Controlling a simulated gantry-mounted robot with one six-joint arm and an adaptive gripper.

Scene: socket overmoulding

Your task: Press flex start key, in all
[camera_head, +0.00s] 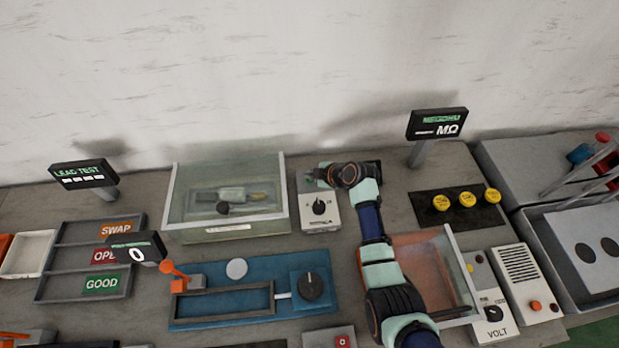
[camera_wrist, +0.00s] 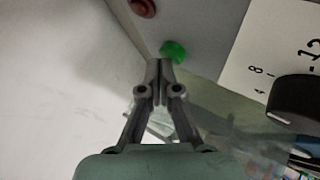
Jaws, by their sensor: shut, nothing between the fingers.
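My gripper (camera_wrist: 158,68) is shut and empty, its fingertips together in the wrist view. A round green button (camera_wrist: 173,50) sits on a light grey panel just beyond and slightly right of the fingertips. I cannot tell whether they touch. A dark red button (camera_wrist: 143,8) is farther up the same panel. A black dial (camera_wrist: 300,103) with a white number scale is to the right. In the head view my gripper (camera_head: 312,178) is at the back of the small grey box (camera_head: 332,222) with a black dial. I see no readable flex start label.
A clear-walled tank (camera_head: 228,228) stands left of the box. A blue fixture (camera_head: 250,318) with an orange lever lies in front. Yellow caps (camera_head: 467,199) sit on a dark plate to the right. An orange-floored clear bin (camera_head: 425,250) stands beside my arm.

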